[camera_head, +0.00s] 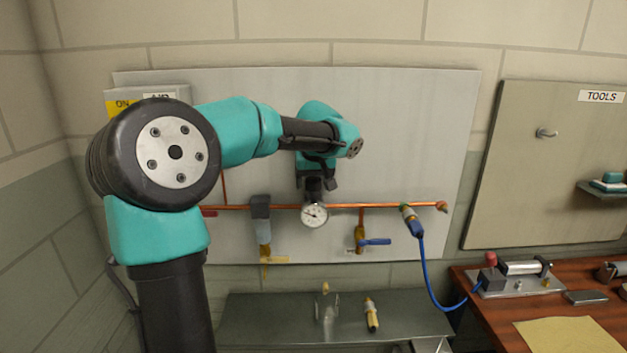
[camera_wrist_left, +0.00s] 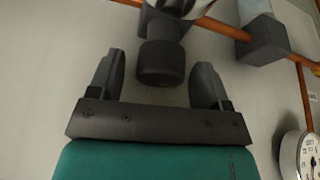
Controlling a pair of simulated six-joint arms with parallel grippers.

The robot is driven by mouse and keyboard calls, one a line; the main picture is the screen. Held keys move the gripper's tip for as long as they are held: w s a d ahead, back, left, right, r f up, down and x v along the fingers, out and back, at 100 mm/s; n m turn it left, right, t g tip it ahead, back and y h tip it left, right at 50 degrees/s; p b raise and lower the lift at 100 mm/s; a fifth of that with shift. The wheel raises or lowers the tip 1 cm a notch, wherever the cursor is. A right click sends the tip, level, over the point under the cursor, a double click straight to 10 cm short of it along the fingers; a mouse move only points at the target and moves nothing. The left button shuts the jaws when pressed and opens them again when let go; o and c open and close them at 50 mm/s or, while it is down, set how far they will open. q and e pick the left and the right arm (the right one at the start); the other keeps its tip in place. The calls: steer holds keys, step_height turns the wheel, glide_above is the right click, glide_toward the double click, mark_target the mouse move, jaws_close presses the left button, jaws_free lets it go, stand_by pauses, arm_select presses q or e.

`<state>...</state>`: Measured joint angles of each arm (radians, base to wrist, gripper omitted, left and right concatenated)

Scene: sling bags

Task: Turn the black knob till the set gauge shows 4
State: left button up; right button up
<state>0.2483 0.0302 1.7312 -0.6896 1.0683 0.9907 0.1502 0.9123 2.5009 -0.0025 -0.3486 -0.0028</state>
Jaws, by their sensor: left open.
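The black knob (camera_wrist_left: 161,65) shows in the left wrist view, between the spread fingers of my left gripper (camera_wrist_left: 158,80). A gap shows on each side, and I see no contact. In the head view my left gripper (camera_head: 314,187) is over the knob, just above the copper pipe, and partly hides it. Directly below is the round white set gauge (camera_head: 314,215). Its needle seems to point to the left, but its numbers are too small to read. My right gripper is not in view.
The copper pipe (camera_head: 380,205) runs across the grey panel (camera_head: 430,130). A filter (camera_head: 263,230) hangs left of the gauge, a blue-handled valve (camera_head: 374,241) right of it. A second gauge (camera_wrist_left: 308,155) sits at the wrist view's lower right edge.

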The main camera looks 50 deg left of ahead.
arm_select(q)
steer(key=shift+c, duration=0.4)
steer(key=c, duration=0.8)
steer(key=shift+c, duration=0.2)
steer(key=shift+m, duration=0.3)
steer(key=shift+m+t+h, duration=0.6)
steer(key=shift+m, duration=1.4)
steer(key=o, duration=0.9)
